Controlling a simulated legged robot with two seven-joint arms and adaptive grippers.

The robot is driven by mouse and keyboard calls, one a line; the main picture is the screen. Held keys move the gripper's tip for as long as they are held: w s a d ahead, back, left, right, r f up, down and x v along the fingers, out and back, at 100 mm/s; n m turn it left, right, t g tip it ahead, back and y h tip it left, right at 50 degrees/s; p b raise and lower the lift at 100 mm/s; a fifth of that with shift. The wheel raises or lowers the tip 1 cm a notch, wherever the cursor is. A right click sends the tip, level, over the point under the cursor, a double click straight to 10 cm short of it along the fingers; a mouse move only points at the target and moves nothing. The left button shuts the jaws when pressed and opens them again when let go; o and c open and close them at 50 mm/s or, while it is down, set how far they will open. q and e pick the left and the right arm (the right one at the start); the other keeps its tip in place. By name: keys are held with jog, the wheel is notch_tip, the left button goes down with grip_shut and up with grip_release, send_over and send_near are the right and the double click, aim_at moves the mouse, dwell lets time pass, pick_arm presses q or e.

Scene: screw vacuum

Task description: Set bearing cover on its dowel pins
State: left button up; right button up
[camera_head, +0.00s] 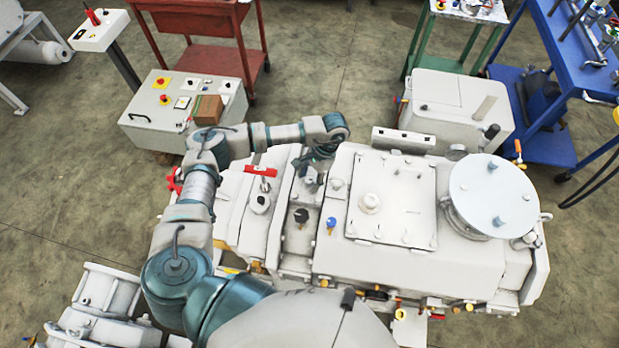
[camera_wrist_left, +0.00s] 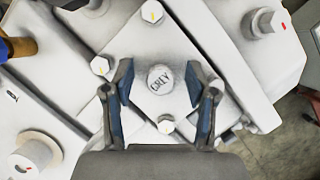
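A pale square plate (camera_wrist_left: 150,45) with bolts near its corners lies under my left gripper in the left wrist view. It looks like the bearing cover, but I cannot tell for sure. A round lettered boss (camera_wrist_left: 160,79) stands at its middle. My left gripper (camera_wrist_left: 158,74) is open, with one finger on each side of the boss and a gap to it. I cannot make out dowel pins. My right gripper is out of view.
A large rectangular lid (camera_head: 405,208) and a round white flange (camera_head: 493,195) top the machine to the right. A red-handled valve (camera_head: 261,171) stands left of the gripper. A control box (camera_head: 183,112), a red cart (camera_head: 205,60) and a blue cart (camera_head: 550,145) stand behind.

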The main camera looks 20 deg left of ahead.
pick_arm(q)
jog(key=v, duration=1.2)
jog(key=shift+w+f, duration=0.1)
